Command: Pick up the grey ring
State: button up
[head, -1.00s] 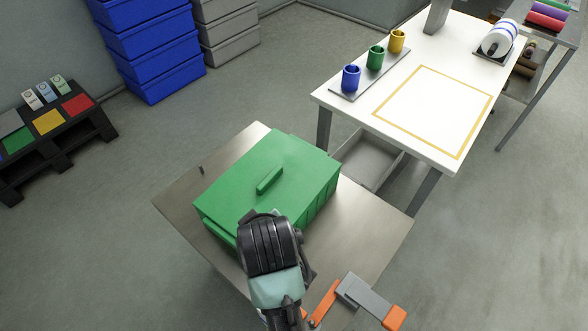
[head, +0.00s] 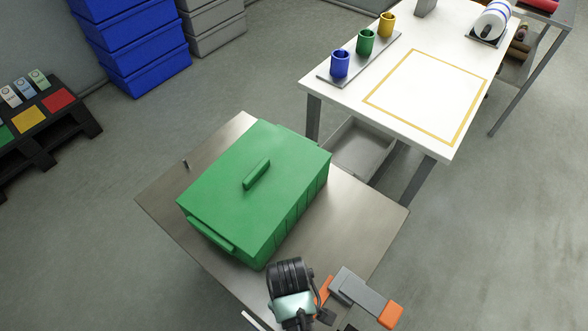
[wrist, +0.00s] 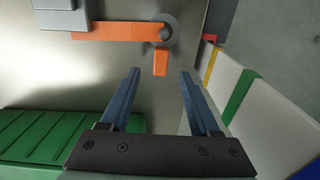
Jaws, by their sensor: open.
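A grey ring (wrist: 172,25) shows at the top of the wrist view, at the right end of an orange bar (wrist: 115,33). The bar crosses or meets it, and I cannot tell which; a small orange block (wrist: 160,62) lies just below. I cannot make out the ring in the head view. My gripper (wrist: 160,72) is open and empty, its two blue fingers pointing toward the orange block, with the ring beyond the fingertips. In the head view the arm's end is beside the grey and orange fixture (head: 362,293), and its fingers are not clear.
A green lidded box (head: 245,190) stands on the metal table (head: 335,215), left of the fixture. In the wrist view, pale panels with coloured strips (wrist: 240,95) stand close to the right finger. A white table (head: 390,130) with several coloured cups is behind.

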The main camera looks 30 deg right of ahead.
jog(key=f, duration=0.4)
jog(key=shift+s+f+b, duration=0.15)
jog(key=shift+s+b, duration=0.05)
jog(key=shift+b, duration=0.1)
grip_shut()
